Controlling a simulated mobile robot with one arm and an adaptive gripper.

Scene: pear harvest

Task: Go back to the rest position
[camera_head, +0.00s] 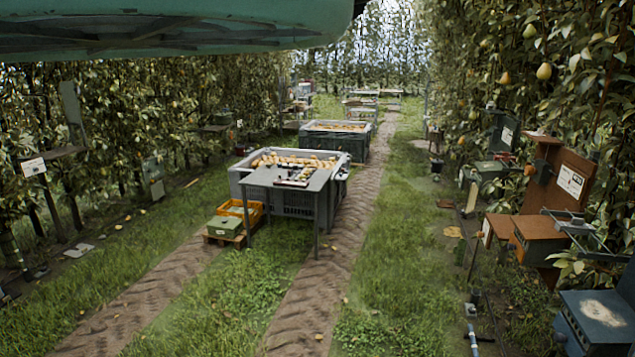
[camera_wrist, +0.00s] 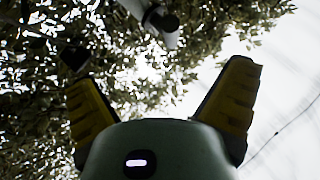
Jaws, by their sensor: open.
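My gripper (camera_wrist: 160,95) shows in the wrist view with its two yellow-and-black fingers spread wide apart. It is open, and nothing is between the fingers. Behind it are leaves and bright sky, so the wrist camera faces upward. A pale rounded part with a dark end, which I cannot identify for sure, shows at the top of the wrist view. My gripper is not seen in the head view.
A grey bin (camera_head: 265,203) of pears stands mid-path with a grey table (camera_head: 258,178) before it. A second bin (camera_head: 357,146) stands behind. An orange crate (camera_head: 252,207) and green box (camera_head: 224,227) sit left. Pear trees line both sides; brown boxes (camera_head: 528,228) stand right. The near grass is open.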

